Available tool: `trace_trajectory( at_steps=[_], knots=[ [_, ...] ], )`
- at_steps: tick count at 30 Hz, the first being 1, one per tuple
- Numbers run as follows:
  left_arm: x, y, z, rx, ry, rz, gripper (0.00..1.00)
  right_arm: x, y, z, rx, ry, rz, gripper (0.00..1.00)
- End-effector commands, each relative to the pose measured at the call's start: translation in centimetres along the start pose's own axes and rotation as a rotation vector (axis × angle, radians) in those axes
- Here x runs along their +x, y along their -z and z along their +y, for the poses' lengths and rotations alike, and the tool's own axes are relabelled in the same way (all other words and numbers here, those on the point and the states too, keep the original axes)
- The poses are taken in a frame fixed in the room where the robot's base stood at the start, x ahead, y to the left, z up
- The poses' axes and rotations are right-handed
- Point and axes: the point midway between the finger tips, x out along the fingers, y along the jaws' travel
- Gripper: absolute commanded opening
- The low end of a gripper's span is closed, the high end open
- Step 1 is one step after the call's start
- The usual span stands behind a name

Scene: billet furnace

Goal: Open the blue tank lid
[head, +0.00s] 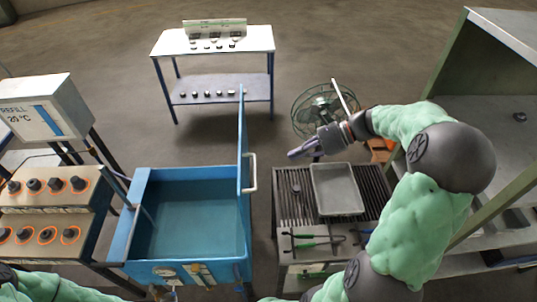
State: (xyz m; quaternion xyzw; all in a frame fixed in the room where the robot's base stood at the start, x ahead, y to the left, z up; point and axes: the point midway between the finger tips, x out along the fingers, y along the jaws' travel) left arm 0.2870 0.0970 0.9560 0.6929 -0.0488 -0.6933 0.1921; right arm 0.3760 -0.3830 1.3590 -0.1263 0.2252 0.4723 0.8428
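The blue tank (127,232) stands at the lower left with dark teal liquid inside. Its blue lid (242,140) stands upright along the tank's right edge, seen nearly edge-on, so the tank's top is uncovered. A pale handle (252,172) sticks out from the lid's right face. My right gripper (296,152) is to the right of the lid, above and behind the grill table, apart from the handle. Its fingers point left, and whether they are open is not clear. Nothing shows in it. My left gripper is out of view; only part of my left arm shows at bottom left.
A grill table with a grey tray (318,190) and green-handled tools (310,244) stands right of the tank. A fan (310,112) stands behind it. A panel with several dark knobs (45,209) and a refill box (40,110) are at left. A white table (170,43) stands farther back.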

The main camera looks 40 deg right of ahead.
Motion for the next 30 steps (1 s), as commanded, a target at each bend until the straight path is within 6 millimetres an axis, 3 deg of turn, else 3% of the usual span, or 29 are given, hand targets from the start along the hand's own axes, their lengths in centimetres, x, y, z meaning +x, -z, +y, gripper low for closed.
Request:
trace_trajectory(
  at_steps=[5, 19, 30],
  knots=[
    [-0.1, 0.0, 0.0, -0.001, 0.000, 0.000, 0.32, 1.8, 0.0, 0.1, 0.004, -0.005, -0.002, 0.00],
    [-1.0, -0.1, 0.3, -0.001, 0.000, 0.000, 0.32, 10.2, -0.1, 0.1, 0.002, -0.005, -0.002, 0.00],
    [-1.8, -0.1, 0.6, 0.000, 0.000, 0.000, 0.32, 13.2, -1.9, 0.0, 0.002, -0.001, -0.001, 0.00]
  ],
)
